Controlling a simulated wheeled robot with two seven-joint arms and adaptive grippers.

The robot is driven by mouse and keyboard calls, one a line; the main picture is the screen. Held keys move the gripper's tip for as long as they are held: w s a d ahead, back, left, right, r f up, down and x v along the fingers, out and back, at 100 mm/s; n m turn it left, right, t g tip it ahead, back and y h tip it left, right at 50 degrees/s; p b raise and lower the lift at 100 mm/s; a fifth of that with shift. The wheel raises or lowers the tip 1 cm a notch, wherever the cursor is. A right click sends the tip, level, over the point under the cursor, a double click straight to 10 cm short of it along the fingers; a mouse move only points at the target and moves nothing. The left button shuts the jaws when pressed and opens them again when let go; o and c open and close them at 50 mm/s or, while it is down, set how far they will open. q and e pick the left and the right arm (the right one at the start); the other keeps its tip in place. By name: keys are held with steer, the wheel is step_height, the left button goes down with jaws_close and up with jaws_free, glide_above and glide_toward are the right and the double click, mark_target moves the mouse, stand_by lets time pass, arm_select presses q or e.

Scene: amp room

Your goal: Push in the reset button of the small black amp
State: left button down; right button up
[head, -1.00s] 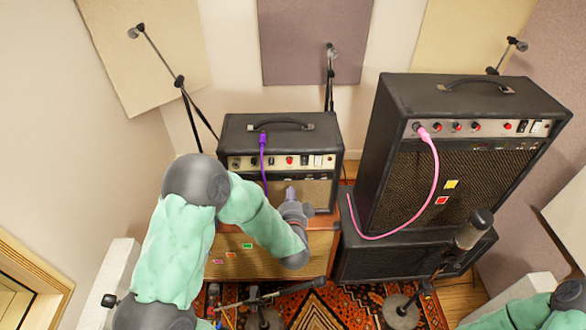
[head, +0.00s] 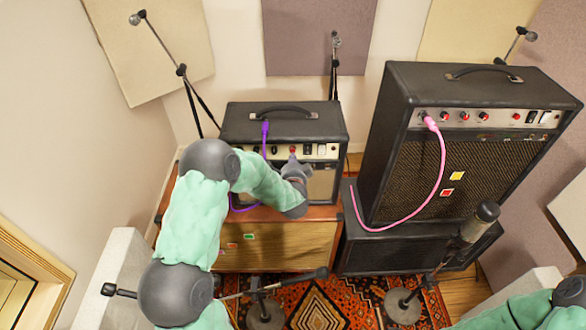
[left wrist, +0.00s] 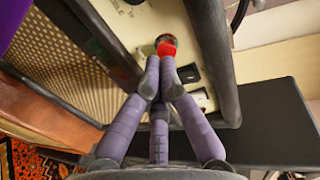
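The small black amp (head: 283,122) stands on a wooden-topped cabinet, with a light control panel across its front. A red button (left wrist: 166,46) on that panel shows in the left wrist view; a small red spot shows at the same place in the head view (head: 293,149). My left gripper (left wrist: 160,75) has its purple fingers drawn together, with nothing between them. Its fingertips are right at the red button; I cannot tell whether they touch it. In the head view the left gripper (head: 293,162) hides part of the panel and grille. My right gripper is out of view.
A purple cable (head: 264,140) is plugged into the small amp's panel, left of my gripper. A larger black amp (head: 460,150) with a pink cable (head: 437,180) stands to the right. Microphone stands and a patterned rug (head: 318,305) are in front.

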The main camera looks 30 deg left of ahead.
mark_target(285, 152)
arm_select(q)
steer(key=shift+w+a, duration=0.3)
steer(key=shift+w, duration=0.1)
steer(key=shift+x, duration=0.8)
